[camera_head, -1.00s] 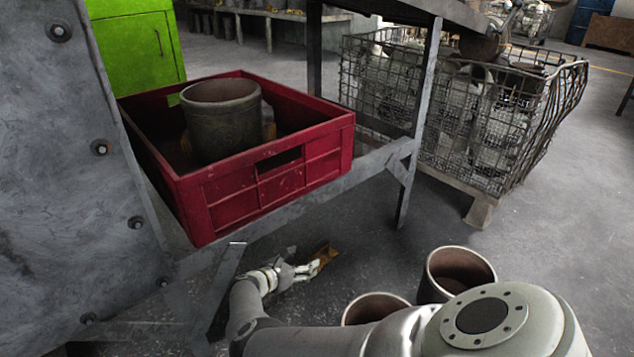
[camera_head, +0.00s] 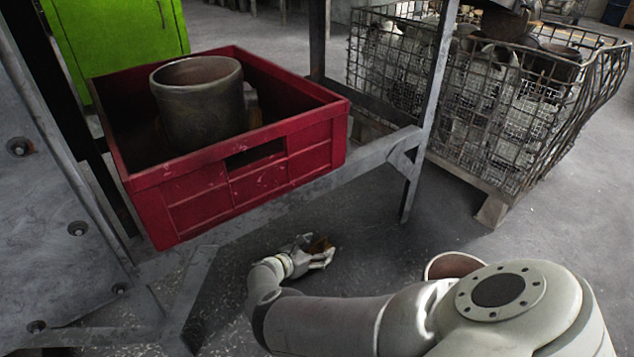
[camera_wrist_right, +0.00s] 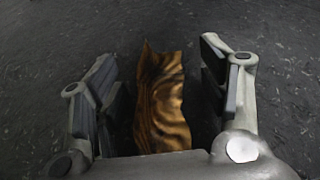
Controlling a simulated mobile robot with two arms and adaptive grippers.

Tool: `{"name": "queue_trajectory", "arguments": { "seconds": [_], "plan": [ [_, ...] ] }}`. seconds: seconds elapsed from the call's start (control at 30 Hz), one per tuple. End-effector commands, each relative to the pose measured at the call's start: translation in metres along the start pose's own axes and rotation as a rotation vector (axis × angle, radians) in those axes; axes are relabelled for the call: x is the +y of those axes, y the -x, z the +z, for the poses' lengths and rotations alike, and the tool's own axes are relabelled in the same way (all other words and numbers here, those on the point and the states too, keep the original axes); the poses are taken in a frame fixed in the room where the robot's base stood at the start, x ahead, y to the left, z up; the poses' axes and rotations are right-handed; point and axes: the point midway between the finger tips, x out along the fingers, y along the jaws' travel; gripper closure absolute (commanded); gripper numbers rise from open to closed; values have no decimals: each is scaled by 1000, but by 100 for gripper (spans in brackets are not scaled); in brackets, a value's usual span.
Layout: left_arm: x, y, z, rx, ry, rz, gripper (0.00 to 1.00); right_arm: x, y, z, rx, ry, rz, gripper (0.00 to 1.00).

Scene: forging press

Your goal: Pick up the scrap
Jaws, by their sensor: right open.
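The scrap (camera_wrist_right: 162,100) is a crumpled, copper-brown piece of sheet metal on the dark floor. In the right wrist view it lies between the two fingers of my right gripper (camera_wrist_right: 160,98). The fingers are open, with a gap on each side of it. In the head view the scrap (camera_head: 318,244) shows as a small brown patch at my right gripper (camera_head: 322,258), low over the floor in front of the metal frame. Part of it is hidden there by the gripper. My left gripper is not in view.
A red crate (camera_head: 240,186) holding a cylinder (camera_head: 200,110) stands on a metal frame (camera_head: 375,160) just behind. A wire basket (camera_head: 480,110) of metal parts stands back right. A brown cylinder (camera_head: 450,264) stands on the floor, partly behind my right arm. Floor between is clear.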

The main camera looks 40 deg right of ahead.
Motion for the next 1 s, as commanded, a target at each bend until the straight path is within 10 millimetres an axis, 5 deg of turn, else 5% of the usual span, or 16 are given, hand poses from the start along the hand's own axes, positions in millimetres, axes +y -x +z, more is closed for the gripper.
{"name": "queue_trajectory", "arguments": {
  "seconds": [0.2,0.63,1.0],
  "plan": [
    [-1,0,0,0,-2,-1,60,0,0,0,0,0,0,32],
    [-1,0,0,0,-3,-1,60,0,0,0,0,0,0,87],
    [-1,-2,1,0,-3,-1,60,0,1,2,0,0,0,87]
  ]
}}
